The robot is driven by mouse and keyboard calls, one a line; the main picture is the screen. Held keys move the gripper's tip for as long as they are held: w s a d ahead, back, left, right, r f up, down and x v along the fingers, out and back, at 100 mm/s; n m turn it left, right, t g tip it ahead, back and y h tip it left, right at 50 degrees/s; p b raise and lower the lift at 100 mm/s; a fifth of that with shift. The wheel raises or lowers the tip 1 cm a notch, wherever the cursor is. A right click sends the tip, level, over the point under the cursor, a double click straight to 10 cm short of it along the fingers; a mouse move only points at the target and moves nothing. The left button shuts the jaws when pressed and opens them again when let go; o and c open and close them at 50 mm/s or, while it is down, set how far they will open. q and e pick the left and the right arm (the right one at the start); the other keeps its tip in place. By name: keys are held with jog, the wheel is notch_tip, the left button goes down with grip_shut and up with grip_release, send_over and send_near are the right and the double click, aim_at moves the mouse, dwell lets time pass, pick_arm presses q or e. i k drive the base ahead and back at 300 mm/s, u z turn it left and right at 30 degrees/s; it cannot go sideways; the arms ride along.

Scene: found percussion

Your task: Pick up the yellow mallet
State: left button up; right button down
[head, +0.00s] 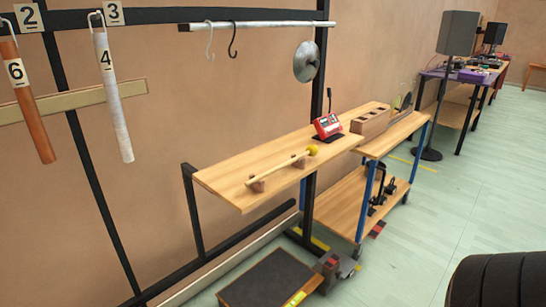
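The yellow mallet (312,150) has a round yellow head and a pale wooden stick. It lies across two small brown wooden blocks, one block (257,184) near its handle end and one block (299,161) closer to the head. The blocks stand on a light wooden shelf board (225,182) on a black frame. The head points to the right and back. Nothing covers the mallet. Neither of my grippers is in view.
A red device (327,126) and a wooden box with holes (370,121) stand behind the mallet. Numbered tubes (113,105) hang at left. A bar (250,26) with hooks and a metal disc (306,61) hangs above. A black ribbed round shape (497,282) fills the lower right.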

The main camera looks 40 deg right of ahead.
aim_at(312, 150)
jog(key=z, duration=2.55)
jog(key=i, duration=0.9)
jog(key=u, duration=2)
